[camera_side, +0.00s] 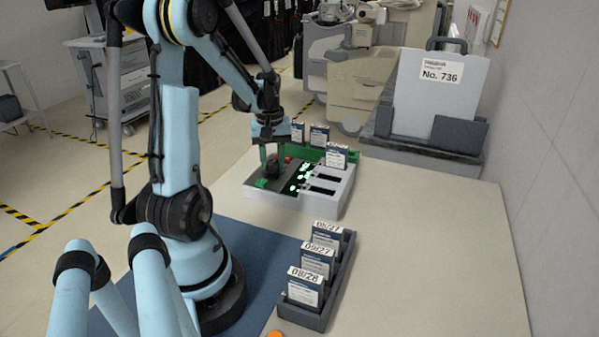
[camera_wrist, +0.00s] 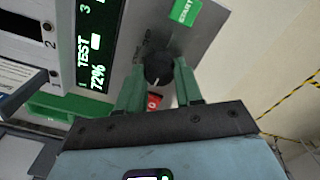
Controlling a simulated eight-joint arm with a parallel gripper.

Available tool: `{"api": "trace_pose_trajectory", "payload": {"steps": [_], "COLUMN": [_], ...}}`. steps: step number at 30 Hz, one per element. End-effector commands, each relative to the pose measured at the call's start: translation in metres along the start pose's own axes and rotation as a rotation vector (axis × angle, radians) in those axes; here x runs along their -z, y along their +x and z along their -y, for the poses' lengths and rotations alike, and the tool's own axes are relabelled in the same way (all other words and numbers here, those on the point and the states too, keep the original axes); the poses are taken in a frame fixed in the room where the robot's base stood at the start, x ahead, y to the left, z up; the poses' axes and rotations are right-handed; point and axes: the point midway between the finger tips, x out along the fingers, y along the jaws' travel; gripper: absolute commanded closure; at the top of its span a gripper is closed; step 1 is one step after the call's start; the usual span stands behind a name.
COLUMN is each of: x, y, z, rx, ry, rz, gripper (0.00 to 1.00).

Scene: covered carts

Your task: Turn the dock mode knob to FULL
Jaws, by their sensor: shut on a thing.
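The dock (camera_side: 325,203) is a pale grey box with a dark panel on the table. Its mode knob (camera_wrist: 158,66) is round and black with a white pointer line, which points toward the bottom of the wrist view. Small lettering beside the knob is too small to read. My gripper (camera_side: 271,165) is over the dock's left part; in the wrist view its two green fingers (camera_wrist: 159,80) are shut on the knob, one on each side. FULL cannot be read anywhere.
A green START button (camera_wrist: 185,11) and a red button (camera_wrist: 153,101) sit close to the knob. A battery (camera_side: 336,157) stands in the dock. A dark rack (camera_side: 302,314) holds dated batteries in front. A grey case marked No. 736 (camera_side: 437,98) stands behind. The table's right side is clear.

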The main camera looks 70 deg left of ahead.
Motion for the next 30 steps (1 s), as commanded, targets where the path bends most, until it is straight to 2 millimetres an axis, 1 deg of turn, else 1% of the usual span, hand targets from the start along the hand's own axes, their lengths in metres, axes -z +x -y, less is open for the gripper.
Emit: {"api": "trace_pose_trajectory", "payload": {"steps": [5, 21, 30], "x": [0.0000, -0.0003, -0.0004], "y": [-0.0002, -0.0003, -0.0004], "z": [0.0001, -0.0003, -0.0004], "rx": [0.001, 0.001, 0.001], "ry": [0.079, 0.515, 0.688], "rz": [0.001, 0.003, 0.003], "gripper": [0.95, 0.95, 0.95]}}
